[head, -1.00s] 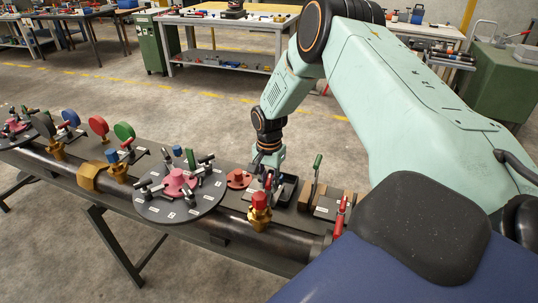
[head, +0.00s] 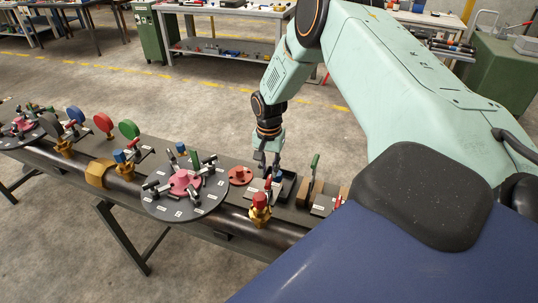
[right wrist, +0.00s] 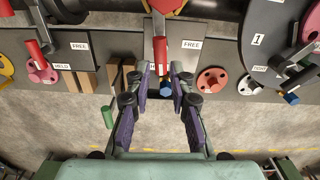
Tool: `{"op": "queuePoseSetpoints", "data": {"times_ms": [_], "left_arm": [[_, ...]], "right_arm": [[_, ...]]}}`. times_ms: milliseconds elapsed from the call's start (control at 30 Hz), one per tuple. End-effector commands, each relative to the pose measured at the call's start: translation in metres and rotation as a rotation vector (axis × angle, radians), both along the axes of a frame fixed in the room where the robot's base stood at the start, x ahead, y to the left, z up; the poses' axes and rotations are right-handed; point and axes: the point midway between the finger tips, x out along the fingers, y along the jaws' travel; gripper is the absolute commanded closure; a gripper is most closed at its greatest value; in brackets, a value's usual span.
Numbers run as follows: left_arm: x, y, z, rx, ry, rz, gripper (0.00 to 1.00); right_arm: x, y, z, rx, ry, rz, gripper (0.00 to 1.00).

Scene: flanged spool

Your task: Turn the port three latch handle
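My right gripper (head: 267,163) reaches down over the plates at the right end of the bench; it also shows in the right wrist view (right wrist: 164,74). Its fingers are apart, one on each side of a red-gripped latch handle (right wrist: 160,50). A blue-ended part (right wrist: 166,88) shows between the fingers, and I cannot tell whether they touch it. The label on this plate is partly hidden by a finger, so I cannot read its port number. Another red handle (right wrist: 38,56) sits to the left. My left gripper is not in view.
A round numbered disc (head: 152,207) with a pink hub and several handles stands left of the gripper. A red round flange (right wrist: 212,80), plates marked FREE, wooden blocks (right wrist: 87,82) and a green-gripped lever (head: 315,162) are close by. A pipe runs along the front.

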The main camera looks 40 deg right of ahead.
Motion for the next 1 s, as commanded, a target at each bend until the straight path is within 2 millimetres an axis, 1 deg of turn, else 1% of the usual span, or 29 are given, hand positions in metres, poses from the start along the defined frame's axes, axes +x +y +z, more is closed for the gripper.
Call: {"op": "queuePoseSetpoints", "data": {"times_ms": [33, 100, 400, 467, 533, 600, 633, 700, 767, 900, 1000], "left_arm": [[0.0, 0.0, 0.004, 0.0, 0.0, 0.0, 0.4], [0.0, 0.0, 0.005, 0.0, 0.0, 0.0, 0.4], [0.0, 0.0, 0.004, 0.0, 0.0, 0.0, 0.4], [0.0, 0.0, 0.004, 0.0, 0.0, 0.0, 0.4], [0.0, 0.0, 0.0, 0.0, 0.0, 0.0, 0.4], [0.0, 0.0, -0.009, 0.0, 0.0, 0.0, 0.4], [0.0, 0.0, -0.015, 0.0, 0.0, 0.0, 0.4], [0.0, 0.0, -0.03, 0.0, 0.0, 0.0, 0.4], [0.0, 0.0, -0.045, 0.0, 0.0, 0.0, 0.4], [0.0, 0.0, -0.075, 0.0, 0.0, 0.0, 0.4], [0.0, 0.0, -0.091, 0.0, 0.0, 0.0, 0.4]], "right_arm": [[0.0, 0.0, 0.004, 0.0, 0.0, 0.0, 0.78], [0.0, 0.0, 0.005, 0.0, 0.0, 0.0, 0.78], [0.0, 0.0, 0.004, -0.001, 0.001, 0.0, 0.78], [0.0, 0.0, 0.005, 0.0, -0.001, 0.0, 0.74], [0.006, -0.001, 0.008, 0.0, -0.016, -0.002, 0.68], [0.016, -0.005, 0.015, 0.006, -0.052, -0.014, 0.62], [0.022, -0.007, 0.018, 0.01, -0.071, -0.022, 0.61], [0.03, -0.013, 0.027, 0.029, -0.119, -0.041, 0.61], [0.034, -0.017, 0.035, 0.046, -0.156, -0.05, 0.61], [0.029, -0.023, 0.045, 0.085, -0.211, -0.041, 0.61], [0.019, -0.021, 0.047, 0.107, -0.229, -0.018, 0.61]]}}
